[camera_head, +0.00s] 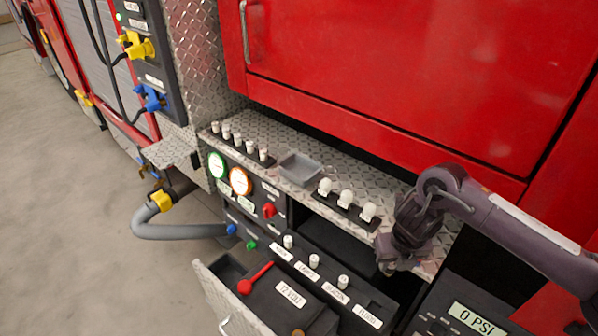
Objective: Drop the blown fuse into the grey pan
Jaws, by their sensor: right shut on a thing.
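The small grey pan (299,169) sits on the diamond-plate ledge, open at the top and empty. My right gripper (389,266) is at the right end of the ledge, pointing down over its front edge, to the right of and nearer than the pan. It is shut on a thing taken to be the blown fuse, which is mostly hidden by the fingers. White fuses (314,261) stand in the labelled lower panel at three positions; the one marked FLOOD shows no fuse. My left gripper is not in view.
A black rack with three white-topped fuses (346,198) stands between the pan and my right gripper. Another rack of white knobs (237,139) is left of the pan. An open drawer (228,300) with a red lever (255,279) juts out below. A red door (420,80) rises behind the ledge.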

